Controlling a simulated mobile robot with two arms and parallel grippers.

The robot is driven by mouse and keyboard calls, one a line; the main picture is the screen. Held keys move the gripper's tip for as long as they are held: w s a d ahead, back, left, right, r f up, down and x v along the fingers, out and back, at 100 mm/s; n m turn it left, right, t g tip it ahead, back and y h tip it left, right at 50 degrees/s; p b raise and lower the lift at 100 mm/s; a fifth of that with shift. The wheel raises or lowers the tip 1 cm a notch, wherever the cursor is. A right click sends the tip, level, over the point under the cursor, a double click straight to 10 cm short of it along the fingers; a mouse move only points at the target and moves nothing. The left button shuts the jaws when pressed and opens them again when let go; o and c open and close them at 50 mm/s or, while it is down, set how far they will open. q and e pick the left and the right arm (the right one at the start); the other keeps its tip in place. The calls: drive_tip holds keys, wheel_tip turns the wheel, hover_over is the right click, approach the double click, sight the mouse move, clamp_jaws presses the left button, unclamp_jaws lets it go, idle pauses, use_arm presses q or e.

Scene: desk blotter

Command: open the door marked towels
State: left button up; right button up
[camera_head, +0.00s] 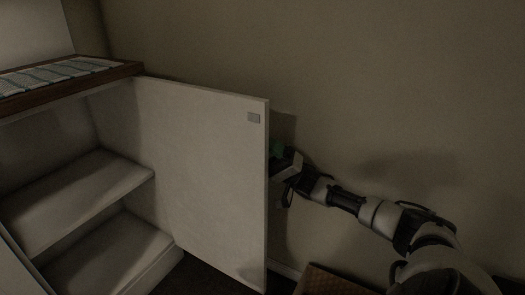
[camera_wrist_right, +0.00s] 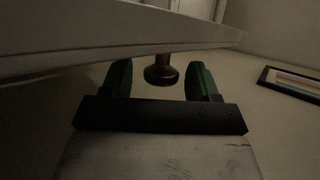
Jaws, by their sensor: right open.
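The white cabinet door (camera_head: 205,170) stands swung wide open, hinged at the cabinet's right side. The knob is between the two green fingers of my right gripper (camera_wrist_right: 160,82), which are open with gaps on both sides. My left gripper is not in view.
The open cabinet shows a bare shelf (camera_head: 75,200) on the left. Its wooden top (camera_head: 115,71) carries a striped cloth (camera_head: 50,74). A brown woven item (camera_head: 330,282) is on the floor below my right arm. A framed picture (camera_wrist_right: 292,82) shows in the wrist view.

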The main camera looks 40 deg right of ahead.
drive_tip(key=v, duration=1)
drive_tip(key=shift+p, duration=0.45)
drive_tip(key=shift+f, duration=0.1)
